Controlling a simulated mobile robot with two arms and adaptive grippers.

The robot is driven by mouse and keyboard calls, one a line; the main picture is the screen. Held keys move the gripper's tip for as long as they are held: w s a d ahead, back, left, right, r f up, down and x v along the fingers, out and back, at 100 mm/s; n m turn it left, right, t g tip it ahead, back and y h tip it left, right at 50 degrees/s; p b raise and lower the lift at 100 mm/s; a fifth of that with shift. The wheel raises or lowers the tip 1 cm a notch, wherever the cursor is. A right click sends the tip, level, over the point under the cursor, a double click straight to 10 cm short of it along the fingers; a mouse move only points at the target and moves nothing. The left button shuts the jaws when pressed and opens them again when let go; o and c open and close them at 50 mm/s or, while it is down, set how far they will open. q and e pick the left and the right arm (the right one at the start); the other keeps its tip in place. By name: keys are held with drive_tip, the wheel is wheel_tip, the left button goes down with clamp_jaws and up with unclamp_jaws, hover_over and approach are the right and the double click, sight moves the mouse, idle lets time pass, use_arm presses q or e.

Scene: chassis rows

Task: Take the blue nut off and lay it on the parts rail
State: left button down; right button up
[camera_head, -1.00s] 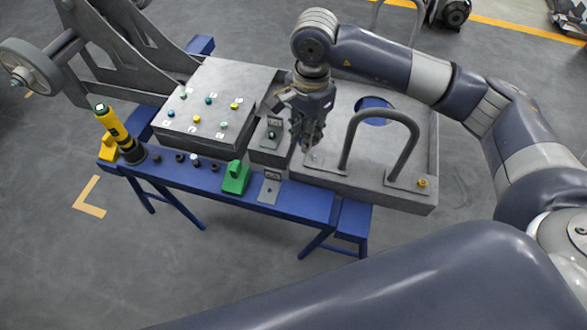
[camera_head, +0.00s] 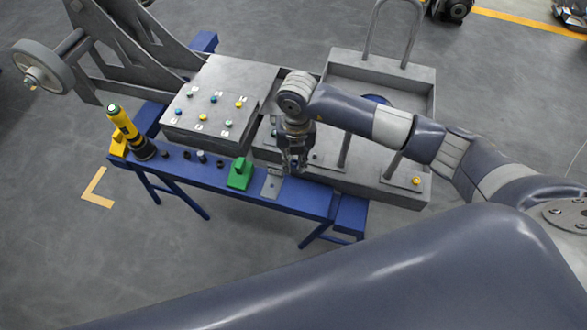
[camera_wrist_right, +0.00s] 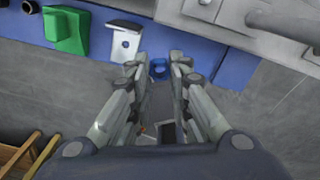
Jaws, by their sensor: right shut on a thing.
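My right gripper (camera_head: 293,168) hangs near the right part of the blue parts rail (camera_head: 312,202), just right of a grey metal bracket. In the right wrist view the fingertips of the gripper (camera_wrist_right: 158,68) close on a small blue nut (camera_wrist_right: 158,71). The rail (camera_wrist_right: 196,48) lies beyond the fingertips there; I cannot tell whether the nut touches it. In the head view the fingers hide the nut. My left gripper is out of view.
A grey panel (camera_head: 222,75) carries several coloured nuts. On the rail stand a yellow and black tool (camera_head: 128,130), small dark sockets (camera_head: 203,156), a green block (camera_head: 240,174) and the grey bracket (camera_head: 271,184). A chassis tray with tall handles (camera_head: 375,170) borders the rail behind.

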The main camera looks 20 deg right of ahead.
sight(294, 194)
drive_tip(key=f+m+b, duration=0.1)
drive_tip(key=f+m, duration=0.2)
drive_tip(key=s+f+m+b, duration=0.1)
drive_tip(key=f+m+b, duration=0.1)
drive_tip(key=f+m, duration=0.1)
drive_tip(key=s+a+f+m+b, duration=0.1)
drive_tip(key=f+m+b, duration=0.1)
drive_tip(key=f+m, duration=0.2)
drive_tip(key=shift+f, duration=0.65)
drive_tip(key=shift+f+b, duration=0.35)
drive_tip(key=shift+f, duration=0.2)
drive_tip(key=o, duration=1)
drive_tip(key=shift+c, duration=0.2)
